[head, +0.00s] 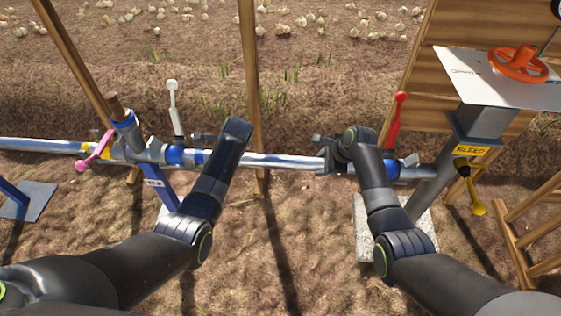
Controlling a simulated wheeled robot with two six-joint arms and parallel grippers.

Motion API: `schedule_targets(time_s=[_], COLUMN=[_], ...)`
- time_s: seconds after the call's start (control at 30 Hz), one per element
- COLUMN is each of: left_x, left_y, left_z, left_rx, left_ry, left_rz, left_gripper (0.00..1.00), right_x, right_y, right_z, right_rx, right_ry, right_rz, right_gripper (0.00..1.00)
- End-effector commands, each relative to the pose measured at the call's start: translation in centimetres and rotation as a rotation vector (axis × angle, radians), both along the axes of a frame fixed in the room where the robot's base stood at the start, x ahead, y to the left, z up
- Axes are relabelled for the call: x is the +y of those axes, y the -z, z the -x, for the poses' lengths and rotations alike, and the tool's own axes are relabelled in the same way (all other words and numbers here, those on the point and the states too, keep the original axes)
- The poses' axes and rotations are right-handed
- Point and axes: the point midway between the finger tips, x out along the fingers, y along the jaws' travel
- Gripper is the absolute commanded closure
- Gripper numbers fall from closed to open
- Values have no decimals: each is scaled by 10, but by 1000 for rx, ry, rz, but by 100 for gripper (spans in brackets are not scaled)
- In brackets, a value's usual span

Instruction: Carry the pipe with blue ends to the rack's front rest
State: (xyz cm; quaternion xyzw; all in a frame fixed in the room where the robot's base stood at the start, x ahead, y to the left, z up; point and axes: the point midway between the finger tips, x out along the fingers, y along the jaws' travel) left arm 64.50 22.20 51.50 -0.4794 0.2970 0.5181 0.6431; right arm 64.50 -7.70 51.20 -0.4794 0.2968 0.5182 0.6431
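The silver pipe with blue ends (285,161) lies level across the middle of the head view. One blue band (188,156) is at its left end by the blue stand; the other (390,168) is by the right-hand post. My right gripper (325,155) is at the pipe, right of its middle, with grey finger parts above and at the pipe. Whether it is clamped is unclear. A wooden frame (515,215), possibly the rack, stands partly in view at right.
A blue stand (160,185) with a white lever (175,105) and pink handle (95,152) is at left. A grey post (430,195) carries a red lever (401,110), yellow handle (475,198) and orange handwheel (518,63). Wooden poles rise behind the pipe.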

Motion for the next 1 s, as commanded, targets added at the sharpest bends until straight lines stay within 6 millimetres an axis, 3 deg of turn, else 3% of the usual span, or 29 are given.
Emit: schedule_targets(time_s=[0.03, 0.33, 0.73, 1.0], left_x=[0, 0, 0, 0], left_y=[0, 0, -4, -21], left_z=[0, 0, -1, -1], left_rx=[0, 0, -2, -2], left_ry=[0, 0, 1, 1], left_rz=[0, 0, 0, 0], left_gripper=[63, 100, 100, 100], right_x=[0, 0, 0, 0], right_y=[0, 0, -4, -21], right_z=[0, 0, -1, -1], right_rx=[0, 0, -2, -2], right_ry=[0, 0, 1, 1], right_rz=[0, 0, 0, 0], right_gripper=[63, 100, 100, 100])
